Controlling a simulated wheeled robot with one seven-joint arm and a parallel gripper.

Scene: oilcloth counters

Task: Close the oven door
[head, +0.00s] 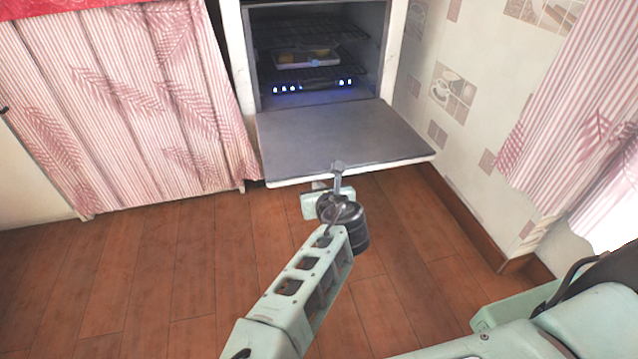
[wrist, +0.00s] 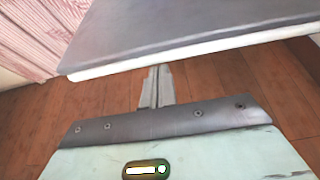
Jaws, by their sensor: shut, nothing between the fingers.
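The oven door (head: 340,137) is folded down, open and about level, in front of the oven (head: 233,40). Its inner face is grey and its edge is white. In the wrist view the door (wrist: 180,28) spans the top of the picture. In the wrist view my gripper's fingers (wrist: 157,86) are together and empty, just below the white edge. I cannot tell whether they touch the door.
Inside the oven are racks (head: 300,30) and a tray with food (head: 307,58). Blue lights glow below them. A pink patterned curtain (head: 130,100) hangs left of the oven and a tiled wall (head: 450,80) stands right. The wooden floor (head: 170,270) is clear.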

